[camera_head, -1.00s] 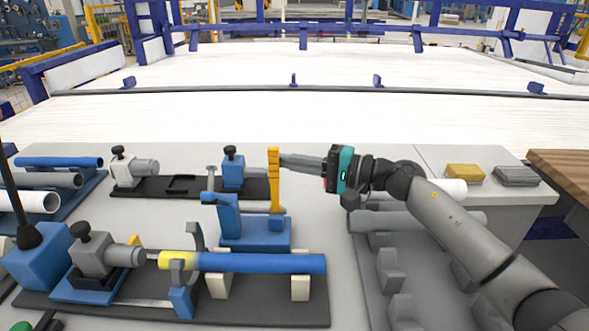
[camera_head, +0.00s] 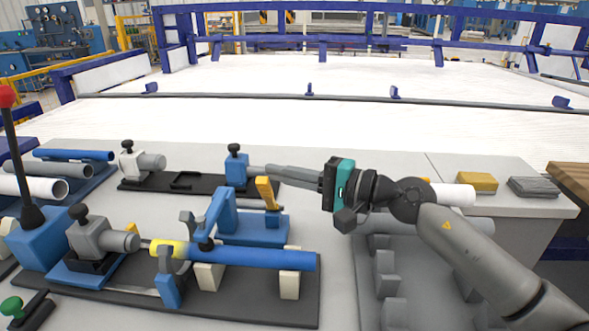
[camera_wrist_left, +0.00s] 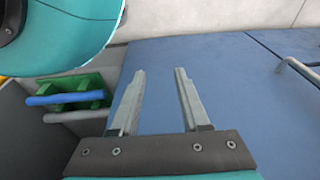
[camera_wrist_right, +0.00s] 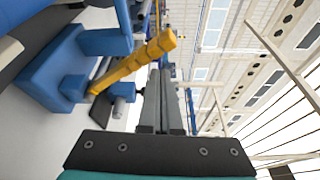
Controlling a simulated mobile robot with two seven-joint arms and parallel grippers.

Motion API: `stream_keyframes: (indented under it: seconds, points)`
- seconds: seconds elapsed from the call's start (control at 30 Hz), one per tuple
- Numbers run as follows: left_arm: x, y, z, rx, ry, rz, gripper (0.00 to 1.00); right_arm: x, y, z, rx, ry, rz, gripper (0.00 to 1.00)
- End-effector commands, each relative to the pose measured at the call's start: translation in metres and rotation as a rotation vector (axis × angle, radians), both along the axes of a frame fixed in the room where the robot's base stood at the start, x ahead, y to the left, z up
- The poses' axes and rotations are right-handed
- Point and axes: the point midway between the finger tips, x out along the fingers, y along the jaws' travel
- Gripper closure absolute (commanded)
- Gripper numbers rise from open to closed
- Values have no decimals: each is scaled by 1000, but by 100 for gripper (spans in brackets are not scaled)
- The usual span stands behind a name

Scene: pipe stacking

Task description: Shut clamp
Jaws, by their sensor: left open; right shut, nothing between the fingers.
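The toggle clamp has a blue base (camera_head: 262,229) and a yellow handle (camera_head: 266,193) that leans left. Its blue arm (camera_head: 216,214) tilts down to the left, its black tip at the blue pipe (camera_head: 262,258); firm contact is unclear. The pipe has a yellow end (camera_head: 167,248) and lies on the dark fixture. My right gripper (camera_head: 270,170) is shut and empty, beside the handle's top; I cannot tell whether they touch. The handle also shows left of the fingers in the right wrist view (camera_wrist_right: 140,62). My left gripper (camera_wrist_left: 160,95) is open and empty over a blue surface.
A grey slide unit (camera_head: 100,240) faces the pipe's yellow end. A lever with a red knob (camera_head: 6,97) stands at the left, near a pipe rack. A grey rack (camera_head: 385,275) lies under my right arm.

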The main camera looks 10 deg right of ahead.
Motion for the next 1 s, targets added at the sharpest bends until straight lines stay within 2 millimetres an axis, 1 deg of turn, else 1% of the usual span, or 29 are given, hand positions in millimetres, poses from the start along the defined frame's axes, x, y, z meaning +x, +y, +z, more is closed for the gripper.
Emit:
stream_keyframes:
  seconds: [0.1,0.4,1.0]
  points:
    - [3,-3,4,-3,-2,0,54,-6,5,-4,0,0,1,100]
    - [8,-7,15,-8,-2,1,54,-14,8,-9,-1,3,1,100]
    - [9,-7,17,-8,-3,2,54,-18,11,-12,-4,11,11,100]
